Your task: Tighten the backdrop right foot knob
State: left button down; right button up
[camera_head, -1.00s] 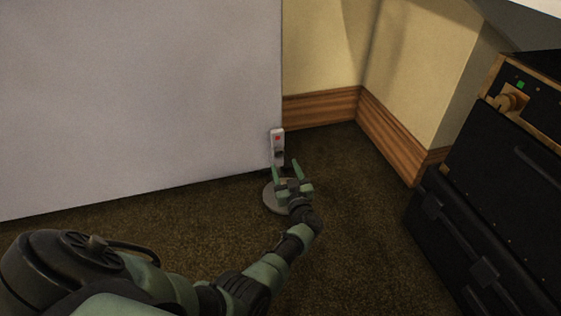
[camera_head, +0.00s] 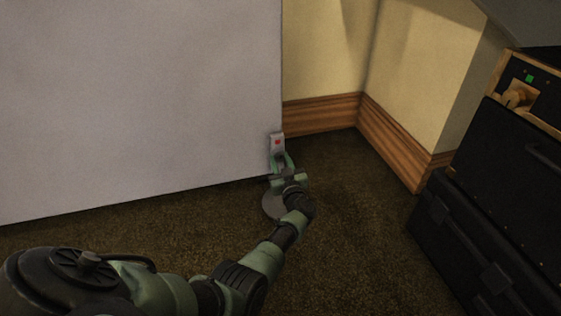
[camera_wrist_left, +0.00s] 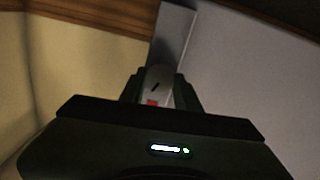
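The backdrop (camera_head: 140,90) is a large pale grey panel; its edge also shows in the wrist view (camera_wrist_left: 250,70). My left gripper (camera_head: 280,160) is at the front of this post. In the wrist view its fingers (camera_wrist_left: 158,92) close in on both sides of a pale rounded knob (camera_wrist_left: 161,76) with a dark line on it. The fingers appear to touch the knob. In the head view the gripper hides the knob. My right gripper is not in view.
Yellow walls (camera_head: 415,90) with a brown wooden baseboard (camera_head: 320,115) form a corner behind the foot. Black cases (camera_head: 480,240) stand stacked at the right, with a wood-edged unit with a green light (camera_head: 529,78) on top. Carpet (camera_head: 350,230) between foot and cases is clear.

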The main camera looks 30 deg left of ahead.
pick_arm(q)
jog(key=shift+r+m+p, duration=0.15)
jog(key=shift+m+p, duration=1.15)
jog(key=shift+p, duration=0.05)
jog(key=m+p, duration=0.1)
jog(key=m, duration=0.2)
jog(key=shift+m+p, duration=0.3)
jog(key=shift+p, duration=0.05)
jog(key=m, duration=0.2)
jog(key=shift+d+m+p, duration=0.1)
jog(key=shift+m+p, duration=0.2)
jog(key=m, duration=0.2)
jog(key=shift+f+m, duration=0.2)
jog(key=shift+m, duration=0.1)
jog(key=m, duration=0.5)
jog(key=shift+m+g, duration=0.3)
jog(key=shift+m, duration=0.1)
jog(key=c, duration=1)
grip_release()
jog(key=shift+w, duration=0.1)
